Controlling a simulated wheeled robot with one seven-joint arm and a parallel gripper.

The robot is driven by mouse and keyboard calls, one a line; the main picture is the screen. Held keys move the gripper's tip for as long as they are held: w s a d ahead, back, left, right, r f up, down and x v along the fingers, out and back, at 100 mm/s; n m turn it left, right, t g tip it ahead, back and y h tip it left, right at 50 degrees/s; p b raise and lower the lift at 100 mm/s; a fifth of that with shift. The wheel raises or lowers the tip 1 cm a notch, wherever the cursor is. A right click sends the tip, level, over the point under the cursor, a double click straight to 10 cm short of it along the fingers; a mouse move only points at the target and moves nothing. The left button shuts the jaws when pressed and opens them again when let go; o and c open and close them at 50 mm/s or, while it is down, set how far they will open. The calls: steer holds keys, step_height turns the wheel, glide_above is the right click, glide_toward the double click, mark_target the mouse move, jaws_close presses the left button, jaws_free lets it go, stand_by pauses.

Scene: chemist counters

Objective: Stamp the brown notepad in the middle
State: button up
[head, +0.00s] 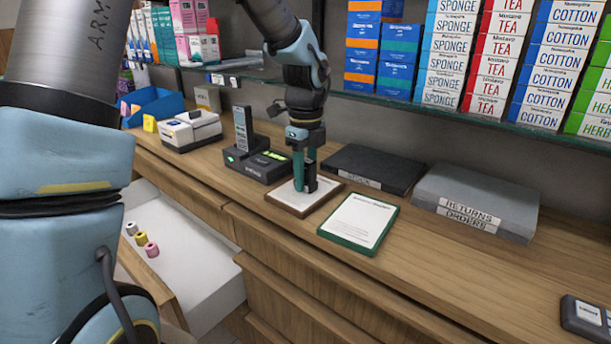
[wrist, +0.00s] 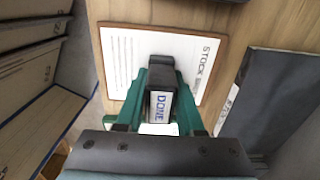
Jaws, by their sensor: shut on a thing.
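The brown notepad (head: 284,196) lies flat on the counter, with a white printed sheet and a brown border. In the wrist view, the notepad (wrist: 122,60) shows the heading "STOCK". My gripper (head: 304,183) points down over the notepad in the head view. Its green fingers are shut on a dark stamp (wrist: 160,107) with a white label reading "DONE" in blue. The stamp overlaps the sheet's middle to lower part in the wrist view. Its underside is hidden, so I cannot tell whether it touches the paper.
A green-bordered notepad (head: 358,221) lies just right of the brown one. A black box (head: 372,167) and a grey box (head: 478,199) stand behind. A black device (head: 258,166) is on the left. An open white drawer (head: 190,257) holds small coloured rolls. A stocked glass shelf hangs above.

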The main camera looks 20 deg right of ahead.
mark_target(306, 160)
step_height(306, 160, up, 7)
steer(key=p, duration=0.7)
stand_by(0.4)
